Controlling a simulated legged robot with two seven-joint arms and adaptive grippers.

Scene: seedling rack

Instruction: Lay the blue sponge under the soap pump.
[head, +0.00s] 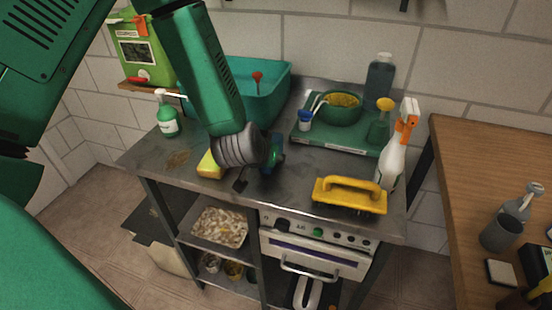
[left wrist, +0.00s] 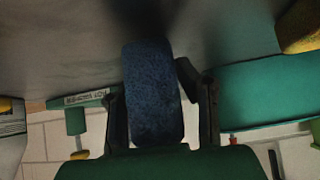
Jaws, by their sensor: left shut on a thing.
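The blue sponge (left wrist: 153,95) is between the two fingers of my left gripper (left wrist: 160,110) in the left wrist view, and the fingers are shut on it. In the head view my left gripper (head: 274,155) is low over the middle of the metal counter (head: 290,190), and the sponge is mostly hidden there. The soap pump (head: 167,120), a green bottle with a white pump head, stands upright at the counter's left, apart from the gripper. My right gripper is not in view.
A yellow sponge (head: 210,165) lies between the gripper and the pump. A teal basin (head: 272,82) and a green tray (head: 340,146) are at the back. A yellow-handled brush (head: 350,195) and a spray bottle (head: 393,155) stand at the right. A brown stain (head: 177,160) marks the counter's left.

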